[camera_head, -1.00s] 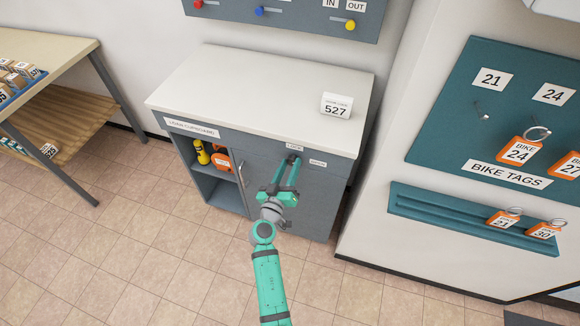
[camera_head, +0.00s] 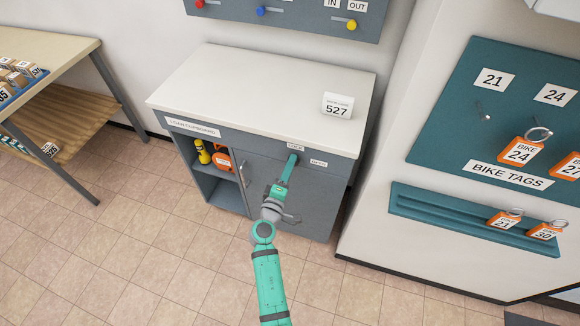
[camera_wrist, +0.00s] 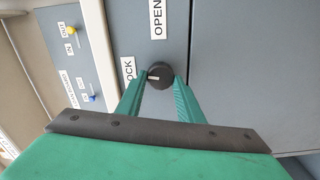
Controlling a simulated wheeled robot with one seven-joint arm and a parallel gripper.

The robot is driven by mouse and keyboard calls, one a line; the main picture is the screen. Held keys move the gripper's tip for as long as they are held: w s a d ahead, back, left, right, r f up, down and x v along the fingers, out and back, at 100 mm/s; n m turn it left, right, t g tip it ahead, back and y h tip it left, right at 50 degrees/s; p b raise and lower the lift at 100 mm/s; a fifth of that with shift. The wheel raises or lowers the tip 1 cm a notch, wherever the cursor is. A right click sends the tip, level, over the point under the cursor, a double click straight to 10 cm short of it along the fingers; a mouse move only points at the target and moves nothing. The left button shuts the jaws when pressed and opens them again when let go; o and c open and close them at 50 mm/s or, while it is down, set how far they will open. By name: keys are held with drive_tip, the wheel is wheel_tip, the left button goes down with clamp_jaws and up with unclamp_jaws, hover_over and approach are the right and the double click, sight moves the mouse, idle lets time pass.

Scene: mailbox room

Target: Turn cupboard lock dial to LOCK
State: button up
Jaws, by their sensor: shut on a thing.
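The lock dial (camera_wrist: 160,75) is a small round black knob on the grey front of the cupboard (camera_head: 300,195). My gripper (camera_wrist: 160,84) is shut on it, with one green finger on each side. The dial's light pointer mark is on its left side in the wrist view, facing the LOCK label (camera_wrist: 129,71), which a finger partly covers. The OPEN label (camera_wrist: 157,18) is above the dial there. In the head view my gripper (camera_head: 291,160) reaches the cupboard front just under the LOCK label (camera_head: 296,147), hiding the dial; the OPEN label (camera_head: 318,162) is to the right.
The cupboard's vertical handle (camera_head: 243,175) is left of my gripper. An open shelf at the left holds yellow and orange items (camera_head: 222,160). A 527 card (camera_head: 337,106) stands on the white top. The bike tag board (camera_head: 505,120) hangs at the right.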

drive_tip(key=shift+f+n, duration=0.1)
drive_tip(key=shift+n, duration=1)
drive_tip(key=o, duration=1)
drive_tip(key=v, duration=1.1)
